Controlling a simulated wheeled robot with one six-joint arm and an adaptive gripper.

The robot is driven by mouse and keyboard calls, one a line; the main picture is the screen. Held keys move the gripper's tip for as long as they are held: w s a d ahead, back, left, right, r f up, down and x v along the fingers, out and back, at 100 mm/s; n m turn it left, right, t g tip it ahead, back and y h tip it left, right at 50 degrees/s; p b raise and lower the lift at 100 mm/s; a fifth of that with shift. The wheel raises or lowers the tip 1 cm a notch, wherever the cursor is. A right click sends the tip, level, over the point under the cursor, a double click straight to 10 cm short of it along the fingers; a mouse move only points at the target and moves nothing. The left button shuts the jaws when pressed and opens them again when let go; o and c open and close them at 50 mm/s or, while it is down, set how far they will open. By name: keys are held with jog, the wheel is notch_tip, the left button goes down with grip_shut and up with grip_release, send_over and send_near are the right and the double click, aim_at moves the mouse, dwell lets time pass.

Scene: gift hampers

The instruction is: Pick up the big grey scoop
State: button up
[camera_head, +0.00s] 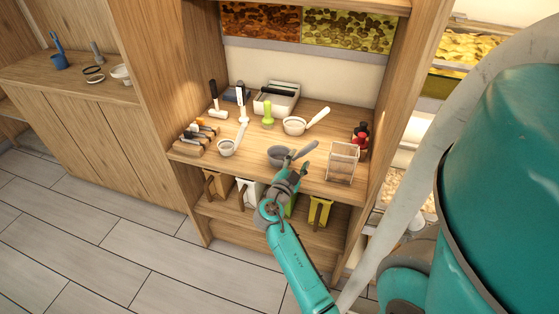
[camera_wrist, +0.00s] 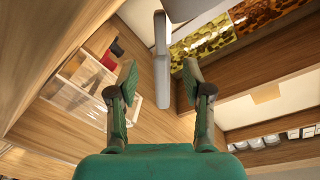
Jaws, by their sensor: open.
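The big grey scoop (camera_head: 278,156) sits on the shelf's wooden worktop near its front edge. Its bowl is left of my gripper, and its light grey handle (camera_head: 304,150) slants up to the right. My gripper (camera_head: 296,166) is at the front edge of the worktop, close to the handle. In the wrist view, my gripper (camera_wrist: 160,78) is open, with one finger on each side of the grey handle (camera_wrist: 162,75). Gaps show on both sides of the handle, so neither finger appears to touch it.
A clear box (camera_head: 342,162) stands to the right, with red-and-black items (camera_head: 361,136) behind it. A white scoop (camera_head: 294,126) and a green-topped item (camera_head: 267,114) lie behind. A smaller scoop (camera_head: 226,148) is at left. Bins hang below the worktop.

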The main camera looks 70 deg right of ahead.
aim_at(301, 155)
jog(key=shift+d+r, duration=0.2)
jog(key=shift+d, duration=1.65)
grip_shut()
notch_tip(301, 155, up, 10)
jog(key=shift+r, duration=0.1)
